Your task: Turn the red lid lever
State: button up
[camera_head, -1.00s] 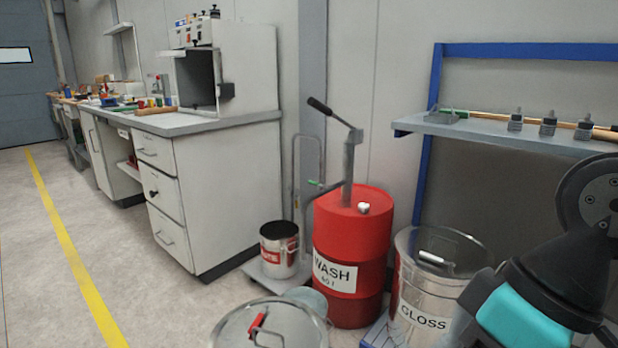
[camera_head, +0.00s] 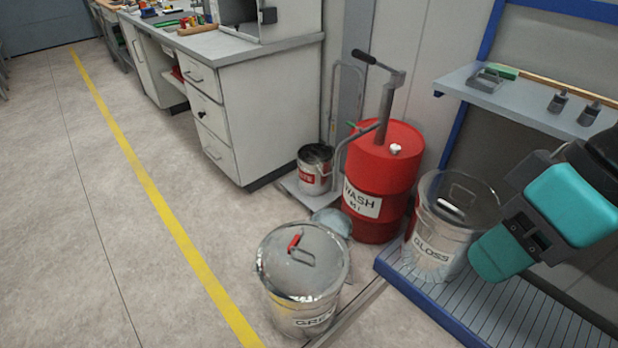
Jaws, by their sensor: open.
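The red lever (camera_head: 295,242) sits on top of the lid of a metal pail (camera_head: 287,293) labelled "GRE…", with the rest of the label cut off. The pail stands on the floor at the lower middle. A thin curved metal handle (camera_head: 303,258) shows on the lid beside the red lever. Teal and black links of my arm come in at the right edge, well to the right of the pail. I do not make out my gripper's jaws in this view.
A red WASH drum (camera_head: 382,178) with a crank pump stands behind the pail. A metal GLOSS bucket (camera_head: 437,250) stands right of the drum, on a blue-edged slatted platform (camera_head: 515,310). A small pail (camera_head: 315,172) stands on a trolley. Floor left of the pail is clear.

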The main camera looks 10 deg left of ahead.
aim_at(297, 236)
jog(key=z, duration=0.1)
jog(key=k, duration=0.55)
jog(key=u, duration=0.65)
jog(key=i, duration=0.9)
jog(key=u, duration=0.1)
